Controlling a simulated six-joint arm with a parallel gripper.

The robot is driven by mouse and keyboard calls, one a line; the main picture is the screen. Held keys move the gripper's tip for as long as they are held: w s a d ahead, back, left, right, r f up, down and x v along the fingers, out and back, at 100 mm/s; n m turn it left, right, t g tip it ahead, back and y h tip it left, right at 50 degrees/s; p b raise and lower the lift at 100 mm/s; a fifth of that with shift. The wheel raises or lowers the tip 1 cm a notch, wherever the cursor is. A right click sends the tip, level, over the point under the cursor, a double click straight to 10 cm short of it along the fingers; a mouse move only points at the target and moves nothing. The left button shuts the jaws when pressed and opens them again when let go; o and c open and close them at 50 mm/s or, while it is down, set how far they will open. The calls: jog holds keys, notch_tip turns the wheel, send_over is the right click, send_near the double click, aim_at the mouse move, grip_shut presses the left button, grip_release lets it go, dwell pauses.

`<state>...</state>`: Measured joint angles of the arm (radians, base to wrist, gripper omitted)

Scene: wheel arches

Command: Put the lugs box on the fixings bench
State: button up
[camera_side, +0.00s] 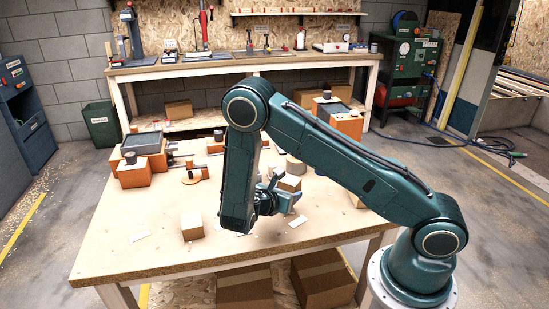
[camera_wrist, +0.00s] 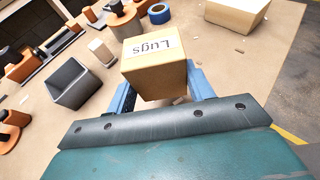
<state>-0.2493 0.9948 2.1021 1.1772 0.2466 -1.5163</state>
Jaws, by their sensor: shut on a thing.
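The lugs box (camera_wrist: 155,67) is a small cardboard box with a white label reading "Lugs", which appears upside down in the wrist view. My gripper (camera_wrist: 158,92) has its blue fingers on either side of the box and is shut on it. In the side view the box (camera_side: 290,183) shows at my gripper (camera_side: 281,197), over the right-middle part of the work table (camera_side: 150,257). I cannot tell how far it is above the surface. No readable label marks the fixings bench; a long wooden bench (camera_side: 230,64) stands along the back wall.
The wrist view shows a grey bin (camera_wrist: 76,84), a blue tape roll (camera_wrist: 159,13) and a larger box (camera_wrist: 238,14). The table's front left is mostly clear.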

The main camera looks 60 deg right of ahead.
jog(key=shift+f, duration=0.45)
jog(key=shift+f, duration=0.15)
jog(key=shift+f, duration=1.75)
jog(key=shift+f, duration=0.1)
jog(key=o, duration=1.1)
jog(key=v, duration=1.2)
